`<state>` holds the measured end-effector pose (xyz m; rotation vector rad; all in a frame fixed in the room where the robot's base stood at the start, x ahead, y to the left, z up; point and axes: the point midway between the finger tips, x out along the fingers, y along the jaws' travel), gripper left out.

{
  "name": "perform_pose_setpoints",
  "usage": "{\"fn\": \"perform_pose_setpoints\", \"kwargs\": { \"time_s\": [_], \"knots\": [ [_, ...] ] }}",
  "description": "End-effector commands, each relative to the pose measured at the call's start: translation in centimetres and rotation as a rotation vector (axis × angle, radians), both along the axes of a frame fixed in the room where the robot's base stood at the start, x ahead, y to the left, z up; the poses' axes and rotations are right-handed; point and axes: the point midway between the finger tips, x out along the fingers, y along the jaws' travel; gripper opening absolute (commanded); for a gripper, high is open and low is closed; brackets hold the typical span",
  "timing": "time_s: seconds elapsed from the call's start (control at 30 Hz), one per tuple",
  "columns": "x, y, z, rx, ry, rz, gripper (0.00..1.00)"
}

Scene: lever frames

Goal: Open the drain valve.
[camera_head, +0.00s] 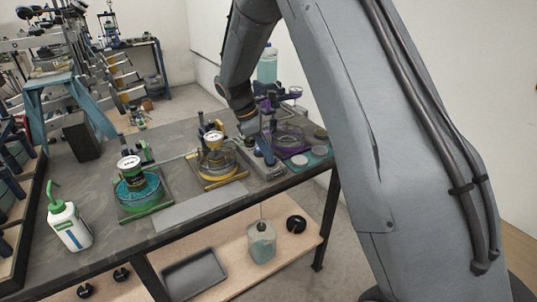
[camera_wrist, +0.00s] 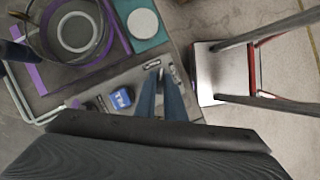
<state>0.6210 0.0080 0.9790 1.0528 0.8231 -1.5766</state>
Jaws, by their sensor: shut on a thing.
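My gripper (camera_wrist: 161,74) points down at the bench edge in the wrist view. Its two blue-grey fingers are close together, shut on a small pale metal piece at their tips. The piece is mostly hidden, and I cannot tell for sure that it is the drain valve's handle. A blue block with a white mark (camera_wrist: 120,99) sits just left of the fingers. The purple-framed station with a round dish (camera_wrist: 45,77) is at upper left; in the head view the purple station (camera_head: 290,138) is beside my wrist, where my arm hides the fingers.
The bench (camera_head: 115,226) also carries a yellow station (camera_head: 219,170), a green station (camera_head: 138,190) and a white bottle (camera_head: 69,226). The lower shelf holds a grey tray (camera_head: 195,275) and a jar (camera_head: 262,243). A stool-like red-framed thing (camera_wrist: 214,75) stands right of the bench.

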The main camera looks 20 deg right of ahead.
Motion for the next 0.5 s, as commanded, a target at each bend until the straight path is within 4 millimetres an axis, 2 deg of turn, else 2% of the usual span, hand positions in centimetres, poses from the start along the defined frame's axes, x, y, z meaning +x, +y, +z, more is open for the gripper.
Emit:
{"fn": "perform_pose_setpoints", "kwargs": {
  "time_s": [0.5],
  "knots": [
    [0.44, -0.25, -0.04, 0.001, -0.001, -0.478, 0.00]
  ]
}}
